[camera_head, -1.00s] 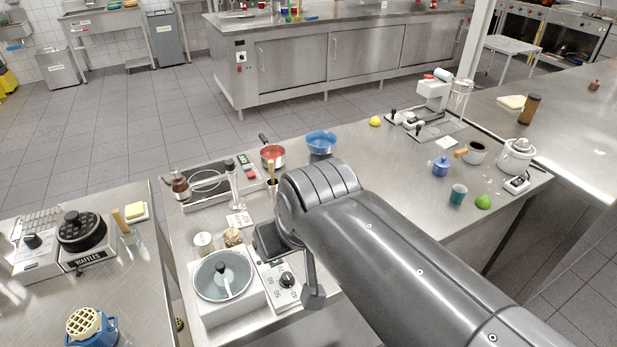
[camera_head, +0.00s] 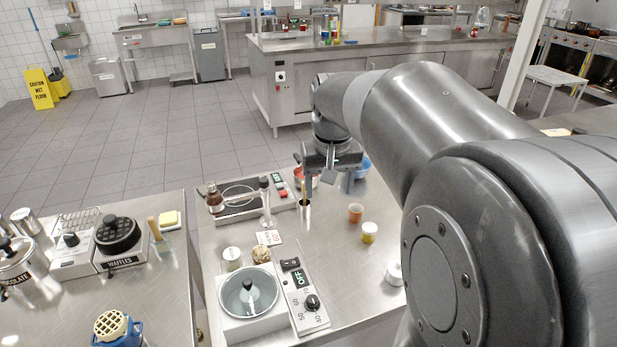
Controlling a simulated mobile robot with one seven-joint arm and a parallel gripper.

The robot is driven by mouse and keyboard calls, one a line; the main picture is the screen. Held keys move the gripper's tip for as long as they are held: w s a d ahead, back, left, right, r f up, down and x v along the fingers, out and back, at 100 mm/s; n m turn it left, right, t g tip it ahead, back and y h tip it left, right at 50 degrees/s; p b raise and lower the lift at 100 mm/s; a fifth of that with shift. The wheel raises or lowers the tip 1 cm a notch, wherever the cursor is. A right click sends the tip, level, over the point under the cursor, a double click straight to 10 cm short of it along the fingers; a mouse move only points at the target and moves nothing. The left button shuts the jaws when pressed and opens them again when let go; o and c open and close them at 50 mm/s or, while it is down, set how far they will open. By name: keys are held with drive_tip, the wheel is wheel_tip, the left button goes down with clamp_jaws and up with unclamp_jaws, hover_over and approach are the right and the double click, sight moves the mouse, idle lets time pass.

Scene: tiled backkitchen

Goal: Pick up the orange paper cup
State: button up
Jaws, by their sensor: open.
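A small orange cup (camera_head: 356,213) stands upright on the steel worktop, just right of the middle of the picture. My gripper (camera_head: 328,190) points down above the worktop, up and left of the cup in the picture. Its two fingers are spread apart, with nothing seen between them. The gripper looks apart from the cup, though its exact height is hard to tell. My arm covers much of the right side of the view.
A yellow jar (camera_head: 369,232) with a pale lid stands close in front of the cup. A blue bowl (camera_head: 362,168) and a red pan (camera_head: 299,178) are partly hidden behind my gripper. A pot cooker (camera_head: 222,308) stands at front left.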

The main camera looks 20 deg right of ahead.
drive_tip(key=w+d+f+m+g, duration=0.1)
drive_tip(key=w+d+f, duration=0.3)
drive_tip(key=w+d, duration=0.2)
drive_tip(key=m+g+y, duration=0.1)
drive_tip(key=g, duration=0.1)
hover_over(356, 210)
wheel_tip(356, 210, down, 6)
drive_tip(key=f, duration=0.2)
drive_tip(key=s+f, duration=0.1)
drive_tip(key=f, duration=0.1)
drive_tip(key=a+f, duration=0.1)
drive_tip(key=f, duration=0.1)
drive_tip(key=shift+s, duration=0.15)
wheel_tip(356, 210, down, 5)
drive_tip(key=shift+r, duration=0.1)
drive_tip(key=c, duration=1)
drive_tip(key=shift+r, duration=0.1)
drive_tip(key=shift+c, duration=0.3)
